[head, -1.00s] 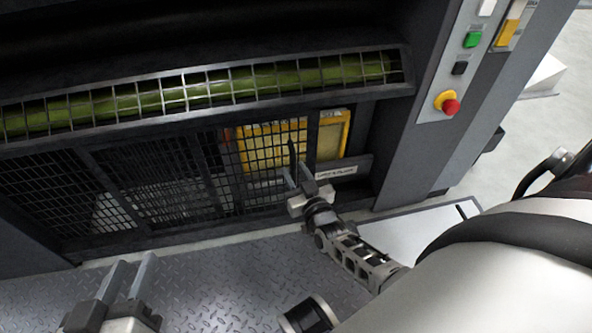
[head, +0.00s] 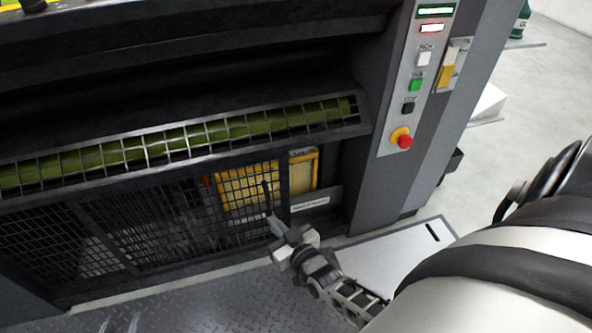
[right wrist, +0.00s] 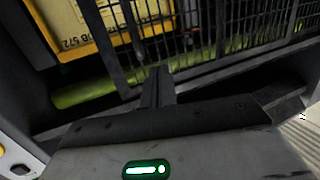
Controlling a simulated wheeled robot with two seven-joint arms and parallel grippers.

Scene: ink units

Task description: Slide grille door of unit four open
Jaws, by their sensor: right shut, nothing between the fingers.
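The black mesh grille door (head: 150,228) spans the lower opening of the unit. It covers most of the opening, with a narrow uncovered strip at its right end. A dark upright bar (head: 267,195), which looks like its handle, stands near that end. My right gripper (head: 274,222) is in front of the mesh, just below this bar; I cannot tell whether it touches. Its fingers show closed together with nothing between them in the right wrist view (right wrist: 158,86), where the grille (right wrist: 205,25) lies beyond. My left gripper (head: 119,322) shows only its fingertips, apart and empty, at the bottom edge.
Yellow-framed parts (head: 245,190) sit behind the mesh. A barred guard over a green roller (head: 180,145) runs above the door. A control column with a red stop button (head: 402,138) stands to the right. Tread plate floor (head: 200,305) lies in front.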

